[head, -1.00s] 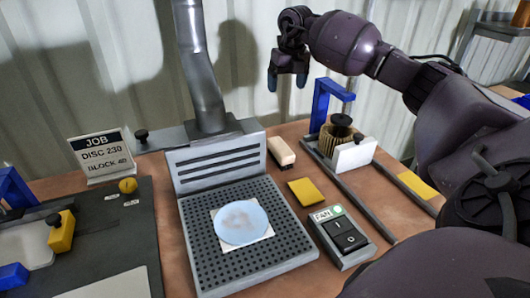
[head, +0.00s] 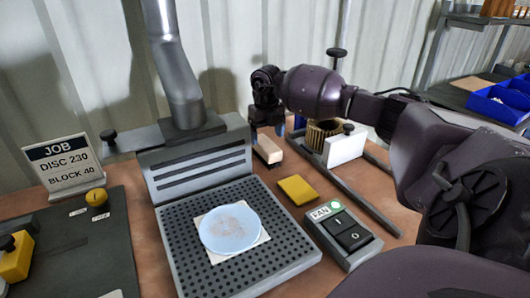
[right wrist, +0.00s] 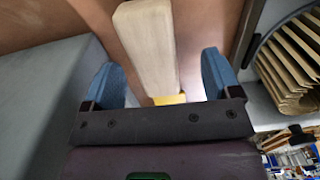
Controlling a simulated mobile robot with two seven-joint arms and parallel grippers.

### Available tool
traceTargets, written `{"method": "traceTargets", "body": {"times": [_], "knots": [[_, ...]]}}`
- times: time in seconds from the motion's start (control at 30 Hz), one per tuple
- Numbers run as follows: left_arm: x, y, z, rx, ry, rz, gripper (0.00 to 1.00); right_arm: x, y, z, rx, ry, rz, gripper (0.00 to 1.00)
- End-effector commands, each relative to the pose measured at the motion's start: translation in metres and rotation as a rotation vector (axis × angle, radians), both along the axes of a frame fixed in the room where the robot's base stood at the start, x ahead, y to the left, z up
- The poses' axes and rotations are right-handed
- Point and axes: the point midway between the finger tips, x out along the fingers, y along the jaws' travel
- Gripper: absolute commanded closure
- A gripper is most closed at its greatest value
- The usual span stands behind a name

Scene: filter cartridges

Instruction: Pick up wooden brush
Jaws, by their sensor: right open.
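The wooden brush (head: 267,151) is a pale block lying on the brown bench, just right of the grey perforated unit. My right gripper (head: 267,133) is above its far end, pointing down, with its blue fingertips apart. In the right wrist view the brush's pale wood (right wrist: 147,45) runs between the two blue fingers of the open gripper (right wrist: 162,82), with a gap on either side. A yellow patch shows at its lower end there. I cannot tell the exact height of the fingertips over the bench. My left gripper is not in view.
The grey perforated unit (head: 165,235) with a pale blue disc (head: 230,228) stands close on the left. A pleated filter (head: 318,132) and white block (head: 345,147) stand close on the right. A yellow pad (head: 297,190) and fan switch box (head: 345,236) lie in front.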

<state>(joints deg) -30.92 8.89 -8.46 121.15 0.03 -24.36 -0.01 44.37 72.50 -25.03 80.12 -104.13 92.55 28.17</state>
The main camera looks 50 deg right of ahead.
Motion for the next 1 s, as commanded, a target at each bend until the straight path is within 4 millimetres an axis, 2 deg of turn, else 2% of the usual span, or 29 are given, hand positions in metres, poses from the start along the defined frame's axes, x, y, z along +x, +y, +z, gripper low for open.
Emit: {"method": "traceTargets", "body": {"times": [0.17, 0.37, 0.5, 0.77, 1.0], "knots": [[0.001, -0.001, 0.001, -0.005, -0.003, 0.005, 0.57, -0.002, 0.003, -0.009, 0.001, -0.001, 0.001, 0.17], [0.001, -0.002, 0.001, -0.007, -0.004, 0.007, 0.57, -0.008, 0.011, -0.034, 0.001, 0.001, 0.000, 0.17], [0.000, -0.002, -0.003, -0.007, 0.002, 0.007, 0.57, -0.007, 0.010, -0.051, 0.001, 0.000, -0.001, 0.17], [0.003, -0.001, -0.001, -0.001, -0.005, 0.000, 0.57, -0.007, 0.010, -0.052, 0.000, -0.003, 0.000, 0.17], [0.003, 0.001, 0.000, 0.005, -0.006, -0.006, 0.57, -0.007, 0.010, -0.052, 0.000, -0.002, 0.000, 0.54]]}}
